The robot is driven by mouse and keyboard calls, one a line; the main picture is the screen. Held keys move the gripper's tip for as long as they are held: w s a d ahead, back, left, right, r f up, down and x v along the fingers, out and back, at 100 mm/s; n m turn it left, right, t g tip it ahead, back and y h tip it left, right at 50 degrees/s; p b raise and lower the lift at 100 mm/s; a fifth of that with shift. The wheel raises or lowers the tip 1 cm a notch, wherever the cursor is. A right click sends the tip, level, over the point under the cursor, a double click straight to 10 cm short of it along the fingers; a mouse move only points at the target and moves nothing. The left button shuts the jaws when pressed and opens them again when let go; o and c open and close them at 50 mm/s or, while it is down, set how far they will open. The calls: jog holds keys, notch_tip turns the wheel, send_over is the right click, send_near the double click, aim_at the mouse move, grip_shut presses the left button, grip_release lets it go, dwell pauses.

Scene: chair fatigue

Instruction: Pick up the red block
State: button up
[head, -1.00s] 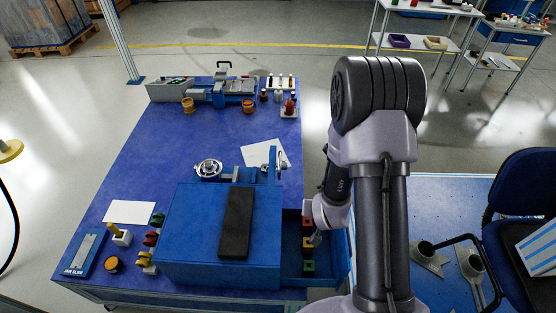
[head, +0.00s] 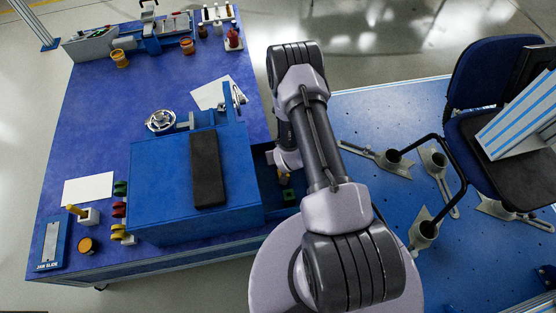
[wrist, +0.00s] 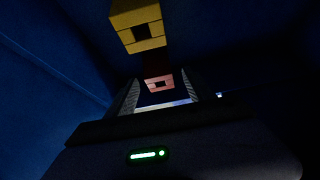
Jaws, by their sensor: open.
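The red block (wrist: 159,83) shows in the wrist view, its face lit pinkish with a dark square hole. It appears between the two fingers of my gripper (wrist: 160,88), with a gap on each side. I cannot tell how deep between the fingers it sits. In the head view my arm hides the red block. My gripper (head: 284,163) is open and reaches down into the blue open drawer (head: 270,205) beside the blue cabinet. A yellow block (wrist: 137,25) is above the red one in the wrist view. A green block (head: 289,195) lies in the drawer's near part.
The blue cabinet (head: 160,190) stands close left of my gripper, with a black pad (head: 207,170) on top. The drawer walls are close around the gripper. A blue chair (head: 490,75) and several grey metal parts with cups (head: 393,156) are at right.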

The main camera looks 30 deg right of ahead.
jog(key=x, duration=0.2)
jog(key=shift+w+f+b, duration=0.1)
jog(key=shift+f+b, duration=0.2)
jog(key=shift+r, duration=0.15)
grip_shut()
